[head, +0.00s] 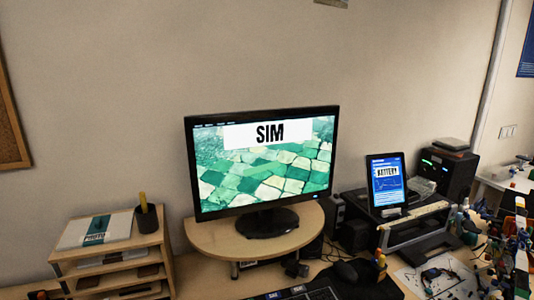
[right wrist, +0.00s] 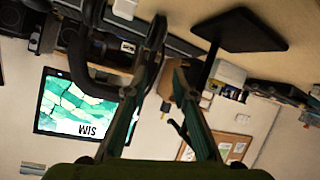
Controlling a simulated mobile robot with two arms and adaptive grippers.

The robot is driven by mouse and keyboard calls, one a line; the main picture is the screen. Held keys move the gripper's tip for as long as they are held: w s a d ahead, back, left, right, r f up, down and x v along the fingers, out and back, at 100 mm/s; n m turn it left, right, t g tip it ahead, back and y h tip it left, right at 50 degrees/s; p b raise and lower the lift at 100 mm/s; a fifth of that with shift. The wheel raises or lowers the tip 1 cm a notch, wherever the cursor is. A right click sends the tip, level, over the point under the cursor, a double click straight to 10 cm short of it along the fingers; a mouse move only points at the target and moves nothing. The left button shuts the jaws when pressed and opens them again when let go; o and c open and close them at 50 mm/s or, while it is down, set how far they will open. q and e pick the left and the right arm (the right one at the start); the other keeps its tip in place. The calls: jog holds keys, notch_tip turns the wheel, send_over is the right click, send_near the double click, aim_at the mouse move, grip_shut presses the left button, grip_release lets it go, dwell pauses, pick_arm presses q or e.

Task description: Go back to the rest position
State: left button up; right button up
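My right gripper (right wrist: 170,66) shows in the right wrist view, which is upside down. Its two green-grey fingers are apart, with a narrow gap between the tips, and I see nothing held between them. A dark curved shape (right wrist: 92,60) lies beside or behind the left finger; I cannot tell what it is. Neither gripper shows in the head view, and my left gripper is in no view.
A monitor (head: 265,165) stands on a wooden riser (head: 215,238). A wooden shelf organiser (head: 167,262) is at the left, with a pen cup (head: 146,219) on top. A tablet (head: 386,182) and cluttered small parts are at the right. A dark flat base (right wrist: 240,30) shows in the wrist view.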

jog(key=s+d+f+m+g+h, duration=0.1)
jog(key=s+d+f+g, duration=0.1)
jog(key=s+d+f+m+g+h, duration=0.1)
jog(key=s+d+f+g, duration=0.1)
jog(key=shift+s+m+h, duration=0.1)
jog(key=shift+m+h, duration=0.2)
jog(key=s+d+m+g+h, duration=0.4)
jog(key=s+d, duration=0.3)
jog(key=d, duration=0.1)
notch_tip(320, 180, down, 25)
jog(key=g, duration=0.1)
jog(key=s+d+f+g, duration=0.1)
jog(key=s+d+f, duration=0.1)
jog(key=s+f, duration=1.5)
jog(key=shift+s+d+f, duration=0.15)
jog(key=shift+s+f, duration=0.25)
jog(key=shift+f, duration=0.2)
